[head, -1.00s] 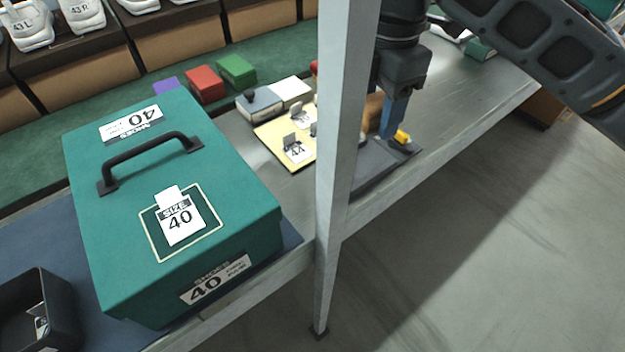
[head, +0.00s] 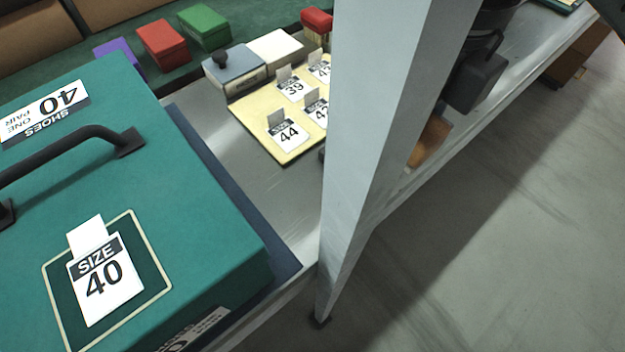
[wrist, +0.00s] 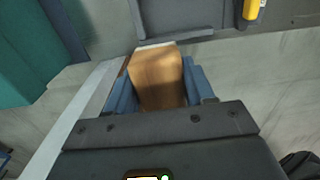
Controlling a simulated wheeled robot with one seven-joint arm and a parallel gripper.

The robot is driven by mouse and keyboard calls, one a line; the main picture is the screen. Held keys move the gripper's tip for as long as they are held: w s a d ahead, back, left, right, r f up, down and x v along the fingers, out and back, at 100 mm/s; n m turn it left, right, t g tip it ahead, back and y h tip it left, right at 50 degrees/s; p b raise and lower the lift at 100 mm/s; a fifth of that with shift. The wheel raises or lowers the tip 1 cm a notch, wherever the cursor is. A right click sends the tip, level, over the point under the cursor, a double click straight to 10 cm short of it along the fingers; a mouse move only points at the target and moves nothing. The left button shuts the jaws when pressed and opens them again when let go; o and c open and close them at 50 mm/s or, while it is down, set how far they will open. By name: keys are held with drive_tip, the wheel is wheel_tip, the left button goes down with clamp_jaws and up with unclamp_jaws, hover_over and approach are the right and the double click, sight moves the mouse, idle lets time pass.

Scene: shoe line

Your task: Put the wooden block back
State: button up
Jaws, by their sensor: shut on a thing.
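The wooden block (wrist: 158,80) is a brown, smooth piece. It sits between the blue fingers of my gripper (wrist: 160,88) in the wrist view, and my gripper is shut on it. In the head view the block (head: 430,142) shows beside the grey post, close to the bench's front edge. Part of the block and the fingers are hidden there by the post. I cannot tell from these views how high it is held.
A grey post (head: 375,130) stands in front of the arm. A large teal size-40 shoe box (head: 200,220) is at the left. A cream board (head: 252,115) with size tags lies on the bench behind the post. A yellow object (wrist: 251,9) shows in the wrist view.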

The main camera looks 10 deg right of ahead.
drive_tip(key=b, duration=0.1)
hover_over(314, 199)
wheel_tip(314, 199, down, 6)
drive_tip(key=shift+r, duration=0.2)
drive_tip(key=shift+f+b, duration=0.65)
drive_tip(key=shift+f, duration=1.3)
drive_tip(key=shift+f, duration=0.1)
drive_tip(key=shift+f, duration=0.15)
drive_tip(key=o, duration=0.8)
wheel_tip(314, 199, up, 12)
drive_tip(key=p, duration=0.3)
drive_tip(key=shift+r, duration=0.25)
